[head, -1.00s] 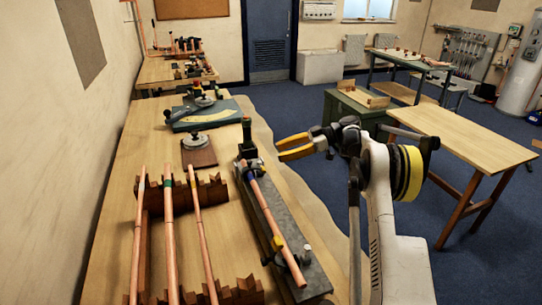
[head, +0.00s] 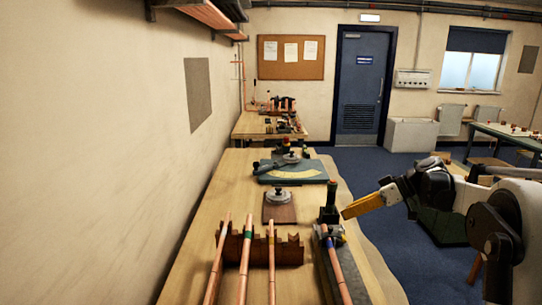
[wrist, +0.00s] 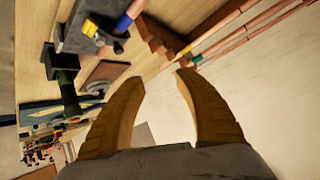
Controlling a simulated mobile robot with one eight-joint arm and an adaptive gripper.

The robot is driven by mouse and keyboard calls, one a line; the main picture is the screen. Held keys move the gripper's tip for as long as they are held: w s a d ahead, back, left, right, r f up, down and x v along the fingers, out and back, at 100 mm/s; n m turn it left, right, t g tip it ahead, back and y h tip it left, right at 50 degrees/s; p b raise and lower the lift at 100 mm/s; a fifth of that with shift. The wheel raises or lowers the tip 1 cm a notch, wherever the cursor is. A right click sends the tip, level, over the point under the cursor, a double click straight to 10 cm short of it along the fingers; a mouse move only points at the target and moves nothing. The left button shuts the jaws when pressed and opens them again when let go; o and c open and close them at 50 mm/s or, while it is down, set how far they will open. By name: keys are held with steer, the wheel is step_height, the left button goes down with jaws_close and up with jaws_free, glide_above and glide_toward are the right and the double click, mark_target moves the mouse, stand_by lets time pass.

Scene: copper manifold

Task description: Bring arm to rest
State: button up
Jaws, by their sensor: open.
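My gripper (head: 350,211) is at the right of the head view, with yellow-orange fingers pointing left over the workbench's right edge. In the wrist view my gripper (wrist: 160,82) shows two curved fingers spread apart with nothing between them. A copper pipe (head: 338,268) with a blue band lies along the grey clamping fixture (head: 327,278) below and left of the fingers. The fixture also shows at the top left of the wrist view (wrist: 78,40). My gripper is apart from both.
Several copper pipes (head: 243,262) rest on a notched wooden rack (head: 288,252). Behind are a round-topped device on a brown board (head: 281,213) and a blue bending plate (head: 300,176). The wall stands close on the left. Blue floor (head: 375,170) is open right of the bench.

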steer(key=s+a+r+m+h, duration=0.2)
steer(key=s+a+m+h, duration=0.1)
steer(key=s, duration=0.6)
steer(key=s+a+r+m+h, duration=0.2)
steer(key=s+a+m+h, duration=0.15)
steer(key=s, duration=0.65)
steer(key=s+f+m+t+h, duration=0.1)
steer(key=s+f, duration=0.1)
steer(key=s, duration=0.3)
steer(key=s+f+m+t+h, duration=0.1)
steer(key=s+f, duration=0.2)
steer(key=s, duration=0.3)
steer(key=s+d+f+m+t+h, duration=0.1)
steer(key=s+f, duration=0.1)
steer(key=s, duration=0.4)
steer(key=shift+f+m, duration=0.25)
steer(key=shift+m, duration=0.1)
steer(key=shift+d, duration=0.1)
